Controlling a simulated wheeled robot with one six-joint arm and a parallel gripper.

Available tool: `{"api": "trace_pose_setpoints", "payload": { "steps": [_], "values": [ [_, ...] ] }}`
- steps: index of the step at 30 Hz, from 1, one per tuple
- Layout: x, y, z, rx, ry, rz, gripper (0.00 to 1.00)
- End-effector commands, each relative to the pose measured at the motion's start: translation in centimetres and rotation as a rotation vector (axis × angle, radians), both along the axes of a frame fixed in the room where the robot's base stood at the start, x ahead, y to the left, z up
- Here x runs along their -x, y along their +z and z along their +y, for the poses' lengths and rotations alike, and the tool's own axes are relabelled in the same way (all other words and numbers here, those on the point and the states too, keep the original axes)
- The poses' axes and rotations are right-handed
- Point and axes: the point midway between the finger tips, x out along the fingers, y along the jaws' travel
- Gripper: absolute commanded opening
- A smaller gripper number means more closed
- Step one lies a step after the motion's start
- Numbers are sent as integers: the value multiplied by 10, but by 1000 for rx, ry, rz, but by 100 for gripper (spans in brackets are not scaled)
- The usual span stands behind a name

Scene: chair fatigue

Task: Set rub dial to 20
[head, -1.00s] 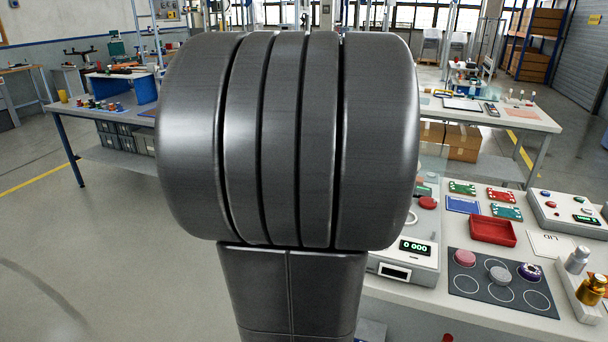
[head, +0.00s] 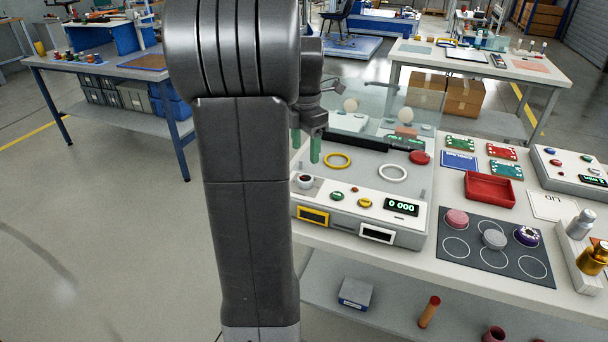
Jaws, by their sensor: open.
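A light grey testing machine (head: 345,207) stands on the white bench right of my arm. On the left of its sloped front panel sits a small dark round dial (head: 304,181) on a pale plate, partly beside my arm; its marks are too small to read. My gripper (head: 305,146) has green fingertips spread apart and empty. It is above and behind the dial in the picture, apart from it. The display (head: 401,207) on the panel shows "0 000".
A clear shield stands behind. To the right are a red tray (head: 492,188) and a dark mat (head: 495,255) with round pieces. My arm hides the bench's left end.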

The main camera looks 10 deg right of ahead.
Motion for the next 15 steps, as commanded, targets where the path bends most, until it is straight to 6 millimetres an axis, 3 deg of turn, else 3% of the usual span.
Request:
{"api": "trace_pose_setpoints", "payload": {
  "steps": [6,15],
  "values": [
    [0,-48,0,-1,0,3,59],
    [0,-82,0,0,0,-1,59]
  ]
}}
